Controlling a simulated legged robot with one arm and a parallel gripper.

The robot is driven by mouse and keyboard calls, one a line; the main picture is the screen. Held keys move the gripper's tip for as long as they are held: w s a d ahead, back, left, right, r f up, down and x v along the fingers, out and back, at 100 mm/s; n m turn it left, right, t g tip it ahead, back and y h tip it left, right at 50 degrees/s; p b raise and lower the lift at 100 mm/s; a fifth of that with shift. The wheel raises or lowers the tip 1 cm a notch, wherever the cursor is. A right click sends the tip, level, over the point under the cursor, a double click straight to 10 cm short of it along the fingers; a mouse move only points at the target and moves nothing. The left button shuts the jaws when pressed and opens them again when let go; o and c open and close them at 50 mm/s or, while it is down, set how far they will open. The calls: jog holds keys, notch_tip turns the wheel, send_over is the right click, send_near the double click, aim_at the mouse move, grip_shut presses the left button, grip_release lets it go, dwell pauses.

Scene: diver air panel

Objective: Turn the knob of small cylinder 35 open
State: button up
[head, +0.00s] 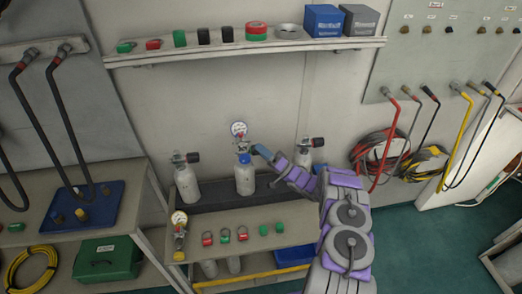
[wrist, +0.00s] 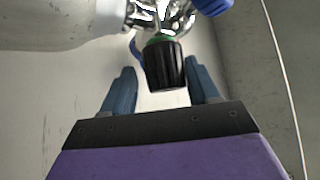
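Small white cylinders stand in a dark tray on the bench: one at left (head: 187,185), one in the middle (head: 245,178) with a blue collar and a gauge, and one at right partly behind my arm. No number 35 is legible. My gripper (head: 264,153) is at the valve of the middle cylinder, on its right side. In the wrist view my gripper (wrist: 160,68) is open, its two blue fingers on either side of a black ribbed knob (wrist: 167,66) with a green ring. The knob is on a chrome valve (wrist: 160,14) of a white cylinder (wrist: 60,24). Contact cannot be told.
A pressure gauge (head: 238,129) rises above the middle cylinder. Padlocks and green tags lie along the bench front (head: 220,218). A shelf (head: 200,55) of small items is above. Hoses (head: 385,150) hang at right, and a side table (head: 110,175) stands at left.

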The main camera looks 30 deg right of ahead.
jog(key=shift+o, duration=0.6)
jog(key=shift+r, duration=0.15)
jog(key=shift+s+d, duration=0.1)
jog(key=v, duration=1.7)
jog(key=shift+d, duration=0.15)
jog(key=shift+p, duration=0.3)
